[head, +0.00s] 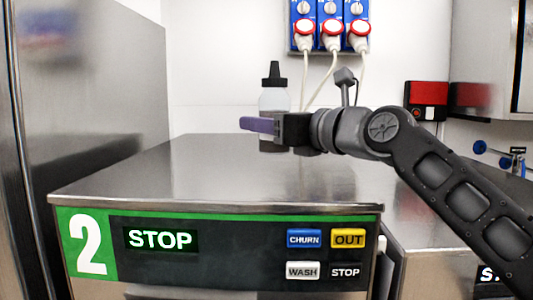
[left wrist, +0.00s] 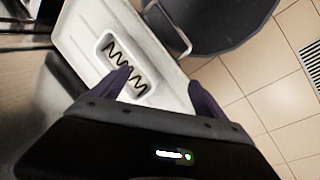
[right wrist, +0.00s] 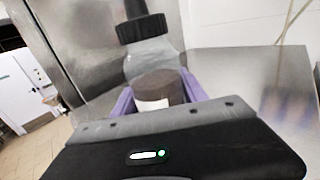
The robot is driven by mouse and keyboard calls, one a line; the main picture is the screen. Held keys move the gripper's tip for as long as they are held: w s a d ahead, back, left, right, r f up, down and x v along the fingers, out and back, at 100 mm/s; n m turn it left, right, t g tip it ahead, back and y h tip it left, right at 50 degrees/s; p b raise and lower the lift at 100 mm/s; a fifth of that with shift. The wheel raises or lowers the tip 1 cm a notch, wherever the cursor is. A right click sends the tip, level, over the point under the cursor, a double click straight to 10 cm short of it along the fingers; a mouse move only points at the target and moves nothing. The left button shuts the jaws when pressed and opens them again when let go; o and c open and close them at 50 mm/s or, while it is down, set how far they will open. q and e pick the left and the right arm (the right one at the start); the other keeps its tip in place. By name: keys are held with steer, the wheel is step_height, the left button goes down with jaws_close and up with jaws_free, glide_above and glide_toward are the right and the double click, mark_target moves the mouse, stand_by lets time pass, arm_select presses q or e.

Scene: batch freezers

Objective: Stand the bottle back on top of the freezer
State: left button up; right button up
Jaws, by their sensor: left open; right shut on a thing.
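The bottle (head: 273,100), clear with a black pointed cap and dark brown contents, is upright over the freezer's top (head: 190,165). My right gripper (head: 262,127) reaches in from the right and is shut on its lower part. In the right wrist view the bottle (right wrist: 153,58) sits between the purple fingers (right wrist: 158,97). The bottle's base shows just below the fingers against the steel top; I cannot tell whether it touches. The freezer front (head: 225,245) carries a 2 and a STOP display. My left gripper (left wrist: 160,85) is open and empty, seen only in its wrist view.
A tall steel cabinet (head: 95,90) stands along the left. Blue wall sockets with red plugs (head: 330,28) and cables hang behind. A lower steel unit (head: 430,245) adjoins at right. Below my left gripper are a white panel (left wrist: 85,35) and tiled floor (left wrist: 265,95). The freezer's front top is clear.

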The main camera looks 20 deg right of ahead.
mark_target(266, 149)
steer(key=shift+w+f, duration=0.1)
steer(key=shift+f, duration=0.35)
steer(key=shift+f, duration=2.05)
steer(key=shift+f, duration=0.1)
steer(key=o, duration=1.5)
steer(key=shift+o, duration=0.2)
